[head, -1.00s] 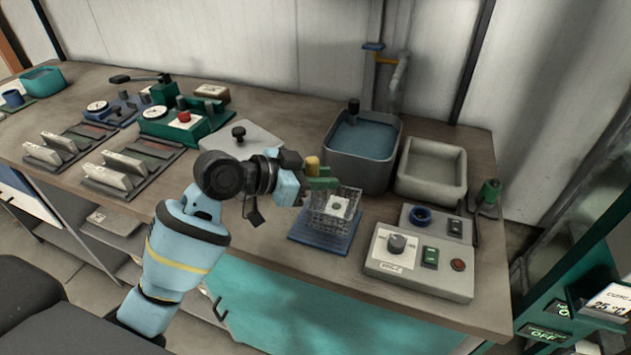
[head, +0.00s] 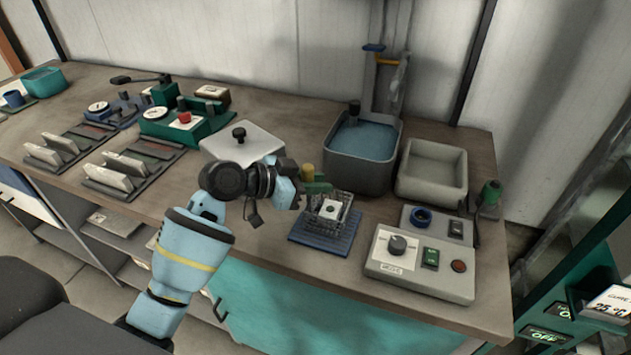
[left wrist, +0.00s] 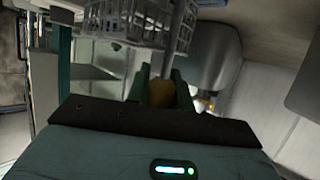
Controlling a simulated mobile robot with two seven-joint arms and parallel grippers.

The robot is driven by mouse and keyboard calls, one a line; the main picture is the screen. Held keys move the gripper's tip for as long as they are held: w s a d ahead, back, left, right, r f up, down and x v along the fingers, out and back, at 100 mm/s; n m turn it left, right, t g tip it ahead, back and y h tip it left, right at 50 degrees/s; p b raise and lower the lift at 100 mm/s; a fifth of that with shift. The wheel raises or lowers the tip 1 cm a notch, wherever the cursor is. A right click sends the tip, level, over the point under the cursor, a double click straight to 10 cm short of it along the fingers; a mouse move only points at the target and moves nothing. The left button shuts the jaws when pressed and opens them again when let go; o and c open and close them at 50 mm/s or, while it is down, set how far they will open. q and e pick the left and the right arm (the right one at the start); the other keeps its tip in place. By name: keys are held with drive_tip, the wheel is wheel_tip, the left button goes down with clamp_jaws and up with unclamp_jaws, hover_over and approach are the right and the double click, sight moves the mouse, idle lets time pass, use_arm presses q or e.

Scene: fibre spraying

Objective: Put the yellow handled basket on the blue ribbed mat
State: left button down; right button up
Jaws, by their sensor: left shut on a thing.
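The wire basket (head: 334,211) holds a white piece with a dark mark and stands over the left part of the blue ribbed mat (head: 337,243) in the head view. I cannot tell whether its base touches the mat. Its yellow handle (head: 308,172) stands at its left side, between the fingers of my left gripper (head: 315,186). In the left wrist view, the gripper (left wrist: 160,85) is shut on the yellow handle (left wrist: 161,93), and the basket's wire mesh (left wrist: 120,25) shows beyond it. My right gripper is not in view.
A grey tank of blue liquid (head: 362,140) and a pale empty basin (head: 432,172) stand behind the mat. A control box (head: 420,265) with a knob is to the right. A white lid with a black knob (head: 243,145) lies to the left. The bench's front edge is close.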

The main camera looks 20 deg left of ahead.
use_arm(q)
drive_tip(key=shift+f, duration=0.2)
drive_tip(key=c, duration=1.2)
unclamp_jaws()
drive_tip(key=shift+c, duration=0.2)
drive_tip(key=shift+r, duration=0.1)
drive_tip(key=shift+r, duration=0.15)
drive_tip(key=v, duration=1.2)
